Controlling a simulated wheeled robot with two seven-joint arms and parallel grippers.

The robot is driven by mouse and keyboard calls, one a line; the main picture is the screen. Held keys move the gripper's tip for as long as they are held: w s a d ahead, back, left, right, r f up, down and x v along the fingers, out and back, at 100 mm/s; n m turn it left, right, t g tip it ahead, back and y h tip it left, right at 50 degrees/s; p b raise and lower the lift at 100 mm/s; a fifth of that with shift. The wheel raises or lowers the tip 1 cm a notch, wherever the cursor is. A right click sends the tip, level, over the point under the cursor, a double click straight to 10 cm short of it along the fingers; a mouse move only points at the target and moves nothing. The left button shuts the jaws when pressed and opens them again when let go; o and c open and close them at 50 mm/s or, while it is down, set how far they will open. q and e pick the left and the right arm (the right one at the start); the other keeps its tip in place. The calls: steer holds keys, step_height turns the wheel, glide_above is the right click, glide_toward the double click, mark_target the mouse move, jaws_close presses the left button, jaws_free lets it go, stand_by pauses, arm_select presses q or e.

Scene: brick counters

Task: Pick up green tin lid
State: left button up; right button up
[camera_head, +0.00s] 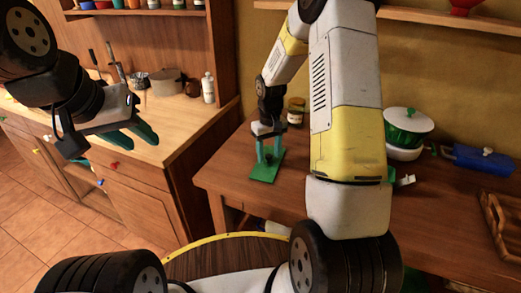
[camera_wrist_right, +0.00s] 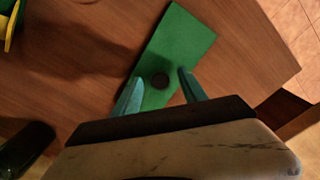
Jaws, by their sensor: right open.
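The green tin lid (camera_head: 265,166) is a flat green rectangle lying on the wooden table near its left corner. In the right wrist view the lid (camera_wrist_right: 183,42) shows a small dark round knob (camera_wrist_right: 160,80) on top. My right gripper (camera_head: 269,156) is over the lid, pointing down. In the wrist view its two teal fingers (camera_wrist_right: 159,78) are open, one on each side of the knob, with a gap to it. Whether the fingertips touch the lid cannot be told. My left gripper (camera_head: 112,142) is open and empty in front of the cabinet at the left.
A brown jar (camera_head: 296,110) stands behind the lid. A green pot with a white lid (camera_head: 408,124), a blue box (camera_head: 483,160) and a wooden tray (camera_head: 503,222) are further right. My right arm hides the table's middle.

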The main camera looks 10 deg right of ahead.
jaws_close()
steer(key=shift+r, duration=0.15)
